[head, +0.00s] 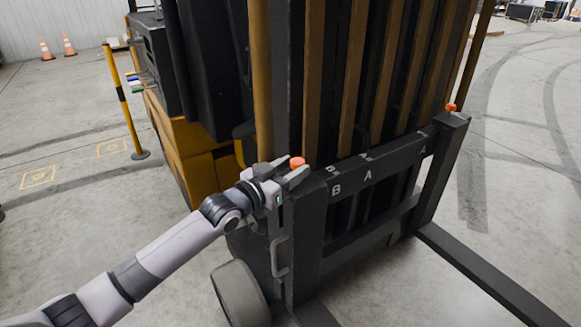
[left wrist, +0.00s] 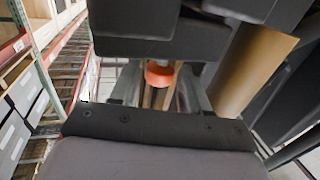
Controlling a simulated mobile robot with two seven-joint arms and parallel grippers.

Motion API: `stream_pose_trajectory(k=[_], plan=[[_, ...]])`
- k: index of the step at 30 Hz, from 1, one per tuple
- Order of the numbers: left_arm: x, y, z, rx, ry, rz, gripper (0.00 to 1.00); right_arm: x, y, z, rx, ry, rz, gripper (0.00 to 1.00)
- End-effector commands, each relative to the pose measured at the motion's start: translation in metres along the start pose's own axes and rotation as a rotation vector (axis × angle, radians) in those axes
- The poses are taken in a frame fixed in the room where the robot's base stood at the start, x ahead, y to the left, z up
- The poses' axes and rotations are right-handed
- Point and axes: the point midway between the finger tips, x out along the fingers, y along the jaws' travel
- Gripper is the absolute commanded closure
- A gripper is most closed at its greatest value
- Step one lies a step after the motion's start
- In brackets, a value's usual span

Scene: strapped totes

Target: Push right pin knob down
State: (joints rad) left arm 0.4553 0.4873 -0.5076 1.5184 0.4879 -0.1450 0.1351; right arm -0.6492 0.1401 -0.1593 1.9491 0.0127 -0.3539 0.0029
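The right pin knob (head: 451,107) is a small orange cap on top of the right post of the dark forklift carriage (head: 375,172) in the head view. No gripper is near it. A matching orange left knob (head: 297,162) sits at the carriage's left top corner. My left gripper (head: 288,172) is at this left knob, its fingers open on either side of it. In the left wrist view the orange knob (left wrist: 159,74) shows between the two grey fingers, with a gap on both sides. Whether they touch it farther down is hidden. My right gripper is not in view.
Tall mast rails (head: 357,75) rise behind the carriage. A dark fork (head: 490,275) reaches out at the lower right. A yellow post (head: 125,105) and orange cones (head: 46,48) stand at the left. The floor right of the carriage is clear.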

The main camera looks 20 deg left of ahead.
Motion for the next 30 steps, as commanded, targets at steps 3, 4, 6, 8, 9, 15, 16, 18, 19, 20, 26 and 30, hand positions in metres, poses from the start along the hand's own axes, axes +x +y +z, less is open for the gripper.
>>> stream_pose_trajectory(k=[3, 4, 6, 8, 9, 15, 16, 18, 19, 20, 26, 30], plan=[[0.000, 0.000, -0.001, 0.001, 0.003, 0.000, 0.54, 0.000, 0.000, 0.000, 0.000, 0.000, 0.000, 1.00], [0.000, 0.000, -0.002, 0.001, 0.003, 0.000, 0.54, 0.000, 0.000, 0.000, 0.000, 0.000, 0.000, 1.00], [-0.002, 0.000, -0.002, 0.001, 0.004, 0.000, 0.54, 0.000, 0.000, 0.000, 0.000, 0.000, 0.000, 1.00], [-0.006, 0.000, -0.001, 0.001, 0.003, 0.000, 0.54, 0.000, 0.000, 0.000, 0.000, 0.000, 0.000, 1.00], [-0.009, 0.000, 0.000, 0.001, 0.001, 0.000, 0.54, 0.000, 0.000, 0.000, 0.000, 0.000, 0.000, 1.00], [-0.036, -0.001, 0.000, 0.002, 0.000, -0.001, 0.54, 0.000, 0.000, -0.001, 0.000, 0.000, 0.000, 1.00], [-0.040, 0.000, 0.000, 0.002, 0.001, 0.000, 0.54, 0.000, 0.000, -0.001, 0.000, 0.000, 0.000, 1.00], [-0.049, 0.000, 0.000, 0.001, 0.001, 0.000, 0.54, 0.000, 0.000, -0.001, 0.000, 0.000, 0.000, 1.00], [-0.053, 0.000, 0.000, 0.001, 0.001, 0.000, 0.54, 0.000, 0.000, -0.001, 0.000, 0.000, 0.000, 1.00], [-0.056, 0.000, 0.000, 0.000, 0.000, 0.000, 0.54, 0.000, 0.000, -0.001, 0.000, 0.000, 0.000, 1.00], [-0.070, 0.000, 0.000, 0.000, 0.001, 0.000, 0.54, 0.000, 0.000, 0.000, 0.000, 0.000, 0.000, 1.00], [-0.072, 0.000, -0.001, 0.001, 0.001, 0.000, 0.54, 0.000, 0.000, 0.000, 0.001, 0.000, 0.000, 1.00]])
